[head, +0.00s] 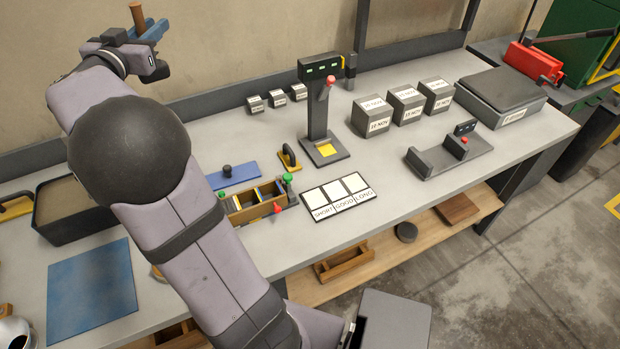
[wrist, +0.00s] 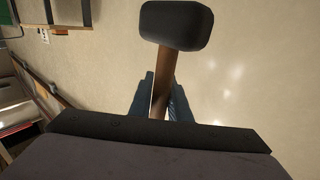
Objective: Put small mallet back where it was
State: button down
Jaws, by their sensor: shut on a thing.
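The small mallet has a dark rounded block head (wrist: 176,25) and a brown wooden handle (wrist: 162,85), both clear in the wrist view. My gripper (wrist: 165,100) is shut on the handle, with a blue finger on each side of it. In the head view my gripper (head: 150,32) is raised at the upper left, in front of the wall and above the bench. The brown handle (head: 137,18) sticks up out of it there. No empty place for the mallet can be made out for certain.
The grey bench (head: 240,130) carries a blue mat (head: 92,290), a divided wooden box (head: 255,203), a press stand (head: 318,110), several concrete cubes (head: 371,116) and a label board (head: 338,197). A black tray (head: 70,228) stands at left. My arm covers part of the bench.

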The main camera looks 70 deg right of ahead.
jog(key=s+d+f+g+b, duration=0.1)
jog(key=s+d+f, duration=0.3)
jog(key=s, duration=0.3)
jog(key=s+d+f+m+b, duration=0.1)
jog(key=s+d+f, duration=0.25)
jog(key=s, duration=0.25)
jog(key=s+d+f+g+b, duration=0.1)
jog(key=s+d+f, duration=0.2)
jog(key=s+d, duration=0.3)
jog(key=s+a+f+g+h+b, duration=0.1)
jog(key=s+f, duration=0.7)
jog(key=s, duration=0.2)
jog(key=s+a+f+b, duration=0.1)
jog(key=s+f+b, duration=0.1)
jog(key=s+f, duration=0.75)
jog(key=shift+m, duration=0.3)
jog(key=shift+s+d+f+p, duration=0.1)
jog(key=shift+s+f, duration=0.1)
jog(key=shift+f, duration=0.5)
jog(key=shift+s+d+f+p, duration=0.1)
jog(key=shift+s+f, duration=0.15)
jog(key=shift+f, duration=0.5)
jog(key=shift+s+f+p, duration=0.1)
jog(key=shift+s+f, duration=0.1)
jog(key=shift+f, duration=0.5)
jog(key=shift+f, duration=2.1)
jog(key=shift+f, duration=0.15)
